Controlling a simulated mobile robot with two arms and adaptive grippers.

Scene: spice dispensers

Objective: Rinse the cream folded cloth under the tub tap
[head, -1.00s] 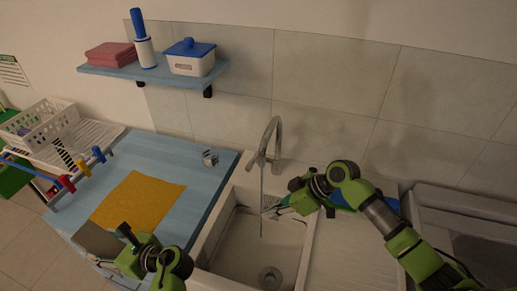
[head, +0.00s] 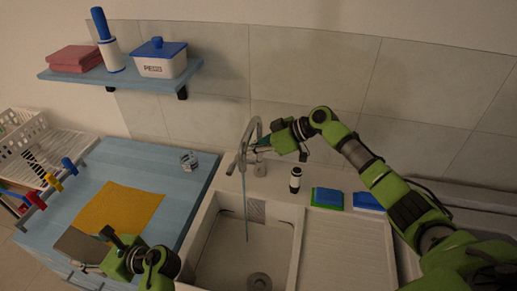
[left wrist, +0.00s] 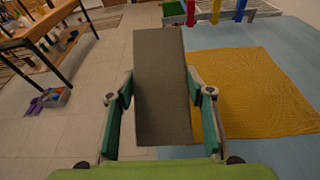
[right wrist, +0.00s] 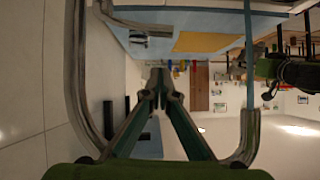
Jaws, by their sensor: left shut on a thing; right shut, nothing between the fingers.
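My left gripper (head: 103,246) is shut on a flat, slab-like folded cloth (head: 76,244), which looks grey-brown rather than cream here. In the left wrist view the cloth (left wrist: 161,90) stands between both fingers, at the counter's front edge. The curved metal tap (head: 249,130) stands behind the white tub (head: 205,240), and a thin stream of water (head: 246,205) falls into the tub. My right gripper (head: 262,146) is shut and empty, close beside the tap. In the right wrist view its tips (right wrist: 159,76) meet between curved metal parts; I cannot tell whether they touch the tap.
A mustard cloth (head: 118,209) lies flat on the blue counter (head: 185,190). A small bottle (head: 295,180) and sponges (head: 328,199) stand behind the ribbed drainboard (head: 335,250). A shelf (head: 125,79) holds pink cloths and containers. A dish rack (head: 50,140) is at left.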

